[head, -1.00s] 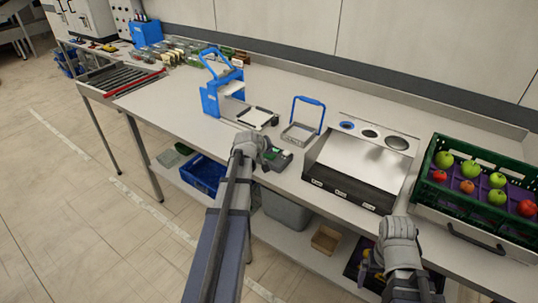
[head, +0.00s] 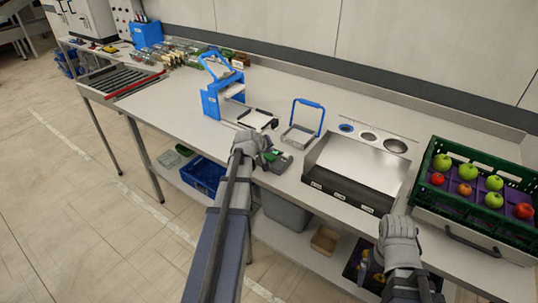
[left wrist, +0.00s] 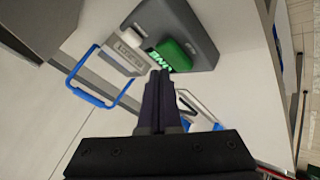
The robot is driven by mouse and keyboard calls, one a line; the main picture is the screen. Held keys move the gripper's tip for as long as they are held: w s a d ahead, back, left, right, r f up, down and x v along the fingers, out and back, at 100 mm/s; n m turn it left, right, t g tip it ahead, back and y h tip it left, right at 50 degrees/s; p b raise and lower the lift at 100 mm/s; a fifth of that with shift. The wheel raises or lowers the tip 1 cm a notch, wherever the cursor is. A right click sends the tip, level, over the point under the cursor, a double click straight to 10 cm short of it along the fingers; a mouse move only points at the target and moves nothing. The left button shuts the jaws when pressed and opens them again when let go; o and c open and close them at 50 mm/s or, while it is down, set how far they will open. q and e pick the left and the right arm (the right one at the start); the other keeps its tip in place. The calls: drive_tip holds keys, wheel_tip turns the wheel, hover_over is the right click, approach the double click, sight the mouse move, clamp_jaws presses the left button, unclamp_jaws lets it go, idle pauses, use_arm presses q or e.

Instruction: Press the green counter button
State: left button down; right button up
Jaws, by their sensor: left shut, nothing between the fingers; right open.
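In the head view the button (head: 272,155) and the counter unit (head: 283,163) are at the bench's front edge, partly behind my left gripper (head: 259,152). My right gripper (head: 398,228) is open and empty, in front of the bench at the right.
A blue-handled tray (head: 298,136) and a blue press stand (head: 222,98) stand behind the left gripper. A steel bin (head: 350,165) is right of it, and a green crate (head: 450,205) of apples is further right.

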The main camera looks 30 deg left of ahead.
sight(270, 159)
use_arm(q)
wheel_tip(270, 159, up, 5)
drive_tip(key=p, duration=0.5)
idle(0.4)
idle(0.5)
